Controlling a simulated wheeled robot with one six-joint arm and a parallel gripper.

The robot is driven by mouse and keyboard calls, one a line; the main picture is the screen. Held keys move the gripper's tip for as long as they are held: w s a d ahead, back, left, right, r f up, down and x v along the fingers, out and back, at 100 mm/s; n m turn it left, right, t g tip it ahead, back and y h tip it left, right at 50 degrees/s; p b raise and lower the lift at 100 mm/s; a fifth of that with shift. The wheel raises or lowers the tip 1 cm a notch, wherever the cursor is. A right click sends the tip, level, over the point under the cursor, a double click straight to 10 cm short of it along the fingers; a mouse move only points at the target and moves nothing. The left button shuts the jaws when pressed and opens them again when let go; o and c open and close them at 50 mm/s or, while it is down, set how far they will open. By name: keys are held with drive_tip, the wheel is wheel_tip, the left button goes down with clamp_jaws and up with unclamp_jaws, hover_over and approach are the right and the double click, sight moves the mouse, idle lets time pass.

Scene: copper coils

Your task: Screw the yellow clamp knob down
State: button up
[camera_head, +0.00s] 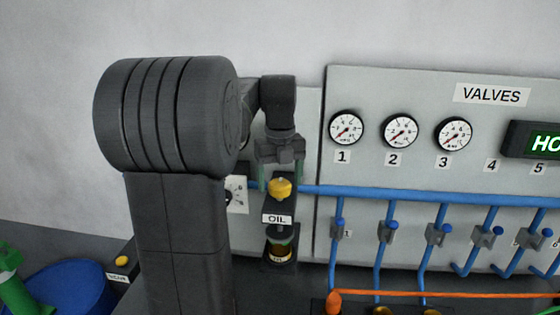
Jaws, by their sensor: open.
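A yellow knob (280,187) sits on top of a dark stand, just above a white "OIL" label (277,219). I take it as the clamp knob. Under the label is a round amber oil glass (279,251). My gripper (281,174) points down right over the knob. Its two greenish fingers are spread, one to the left and one to the right of the knob. From this view I cannot tell whether the fingers touch the knob or how far down they reach.
A grey valve panel (400,82) with gauges stands behind on the right. A blue pipe (430,196) with branches runs along it, close right of my gripper. A blue drum (70,288) and a small yellow button (122,260) are at lower left. An orange bar (450,293) crosses lower right.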

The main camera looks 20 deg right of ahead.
sight(280, 183)
wheel_tip(280, 183, up, 13)
drive_tip(key=shift+r, duration=0.15)
idle(0.7)
wheel_tip(280, 183, down, 14)
drive_tip(key=shift+r, duration=0.1)
idle(0.5)
